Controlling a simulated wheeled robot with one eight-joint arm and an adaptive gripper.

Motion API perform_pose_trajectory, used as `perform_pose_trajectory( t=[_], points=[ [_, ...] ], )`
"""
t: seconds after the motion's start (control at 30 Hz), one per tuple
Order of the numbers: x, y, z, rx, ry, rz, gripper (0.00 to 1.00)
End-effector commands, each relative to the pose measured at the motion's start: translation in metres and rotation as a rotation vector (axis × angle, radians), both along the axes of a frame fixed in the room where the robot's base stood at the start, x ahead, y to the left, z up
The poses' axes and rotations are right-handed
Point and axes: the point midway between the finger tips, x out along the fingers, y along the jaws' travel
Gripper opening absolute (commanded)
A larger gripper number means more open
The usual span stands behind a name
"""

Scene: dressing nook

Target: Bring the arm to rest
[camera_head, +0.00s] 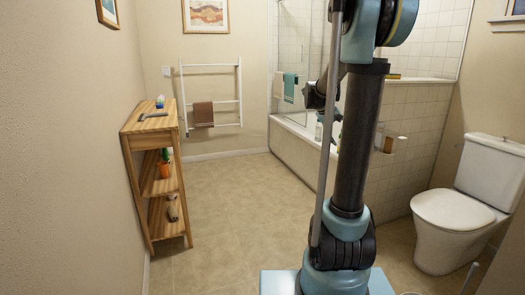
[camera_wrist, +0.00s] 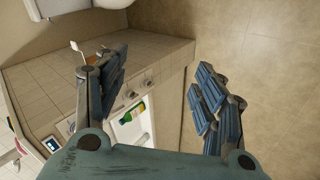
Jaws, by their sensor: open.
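My gripper (camera_wrist: 160,64) is open in the wrist view, its two fingers spread wide with nothing between them. Past the fingers lie the tiled side of the tub and the bare floor. In the head view my arm rises in front of the camera and bends over at the top. The far end of the arm shows only in part behind the upright link, near the tub, so the gripper is mostly hidden there.
A wooden shelf (camera_head: 149,128) with small items stands left. A towel rack (camera_head: 212,97) is on the back wall. The bathtub (camera_head: 290,150) and toilet (camera_head: 455,208) are right. The floor (camera_head: 228,215) is clear.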

Motion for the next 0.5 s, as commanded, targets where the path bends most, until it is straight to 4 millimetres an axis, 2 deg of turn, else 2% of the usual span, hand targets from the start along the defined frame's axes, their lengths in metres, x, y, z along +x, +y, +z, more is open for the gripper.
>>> perform_pose_trajectory(
  t=[0.03,0.1,0.5],
  points=[
    [-0.017,0.005,-0.001,0.023,0.002,0.000,0.63],
    [-0.038,0.012,-0.003,0.055,0.005,-0.002,0.63],
    [-0.154,0.054,-0.031,0.240,0.024,-0.007,0.63]
  ],
)
